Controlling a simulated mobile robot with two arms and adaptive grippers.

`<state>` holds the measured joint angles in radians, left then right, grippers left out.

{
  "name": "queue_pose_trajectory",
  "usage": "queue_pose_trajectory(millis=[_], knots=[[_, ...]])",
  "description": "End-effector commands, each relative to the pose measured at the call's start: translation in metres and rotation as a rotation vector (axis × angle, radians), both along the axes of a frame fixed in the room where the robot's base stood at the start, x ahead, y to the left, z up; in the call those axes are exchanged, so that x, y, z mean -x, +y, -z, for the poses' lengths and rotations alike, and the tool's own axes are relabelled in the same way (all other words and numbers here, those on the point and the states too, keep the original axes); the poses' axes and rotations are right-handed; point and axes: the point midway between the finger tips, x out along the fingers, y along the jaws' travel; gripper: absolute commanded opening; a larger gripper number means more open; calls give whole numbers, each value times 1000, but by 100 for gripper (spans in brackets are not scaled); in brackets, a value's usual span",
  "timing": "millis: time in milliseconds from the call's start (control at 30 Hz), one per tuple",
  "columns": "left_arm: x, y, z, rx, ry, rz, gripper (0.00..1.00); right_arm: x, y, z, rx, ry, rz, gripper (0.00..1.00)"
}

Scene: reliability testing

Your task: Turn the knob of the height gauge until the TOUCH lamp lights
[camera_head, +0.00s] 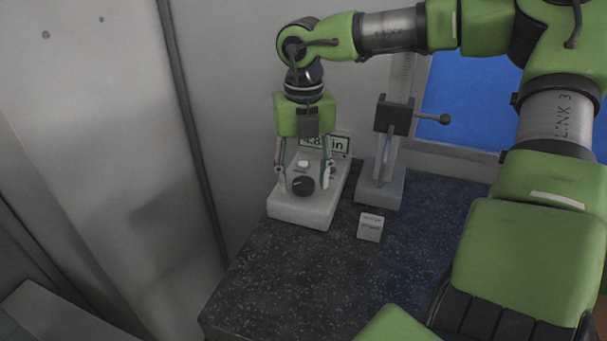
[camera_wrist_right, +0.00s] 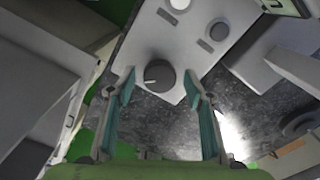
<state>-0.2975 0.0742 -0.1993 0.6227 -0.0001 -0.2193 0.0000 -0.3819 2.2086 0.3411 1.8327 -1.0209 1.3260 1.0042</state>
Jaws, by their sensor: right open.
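A light grey control box (camera_head: 300,211) stands on the dark speckled slab. It bears a black round knob (camera_head: 303,187) with a pale pointer line, a white button (camera_head: 303,164) and a display reading partly hidden by my gripper. The knob shows large in the right wrist view (camera_wrist_right: 159,77). A dark, apparently unlit round lamp or button (camera_wrist_right: 218,31) sits beside the white one. The height gauge (camera_head: 382,188) stands right of the box, with a black slider (camera_head: 393,115). My right gripper (camera_head: 304,184) points down over the box, open, its fingers on either side of the knob.
A small white labelled block (camera_head: 371,227) lies on the slab (camera_head: 310,280) in front of the gauge. A grey wall stands close behind and left. The slab's front is clear.

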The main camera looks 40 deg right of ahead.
Motion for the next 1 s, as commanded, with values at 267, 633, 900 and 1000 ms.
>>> queue_pose_trajectory(millis=[267, 633, 900, 1000], knots=[[5, 4, 1, -5, 7, 2, 0, 0, 0, 0, 0, 0, 0, 9], [5, 6, 6, -7, 8, 2, 0, 0, 0, 1, 1, 0, -43, 9], [5, 6, 22, -7, 8, 3, 0, 0, 0, 2, 2, -1, -210, 9], [5, 6, 29, -7, 8, 3, 0, 0, 0, 2, 2, -1, -299, 9]])
